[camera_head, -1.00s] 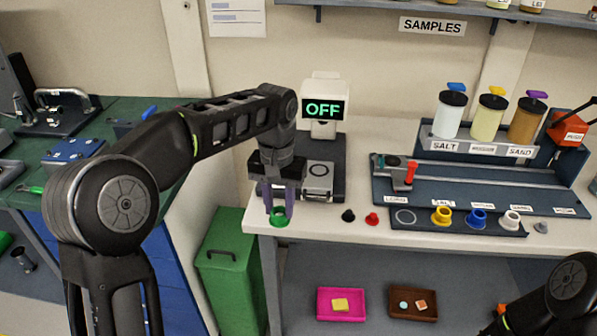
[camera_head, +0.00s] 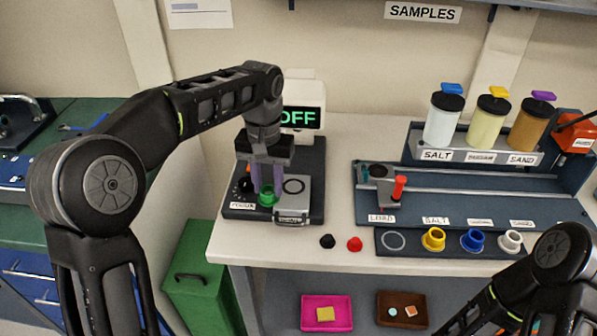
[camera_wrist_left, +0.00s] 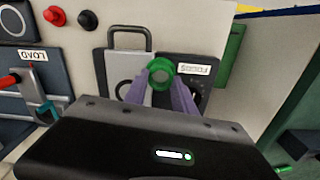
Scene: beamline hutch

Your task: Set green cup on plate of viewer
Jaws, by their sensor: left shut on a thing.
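The green cup (camera_head: 266,197) is between the purple fingertips of my left gripper (camera_head: 267,186), which is shut on it. It also shows in the left wrist view (camera_wrist_left: 161,72). The viewer (camera_head: 302,120) has a white head whose screen reads OFF and a dark base. Its light plate (camera_head: 293,204), with a dark ring mark and a handle in front, lies just right of the cup. The cup is over the left part of the base, near the focus label; I cannot tell whether it touches. The fingers of my right gripper are not in view.
A black cap (camera_head: 327,241) and a red cap (camera_head: 354,244) lie at the bench's front. A dark tray (camera_head: 393,241) holds yellow, blue and white cups. A rail with a red-handled carriage (camera_head: 397,188) is to the right. A green bin (camera_head: 196,275) stands below left.

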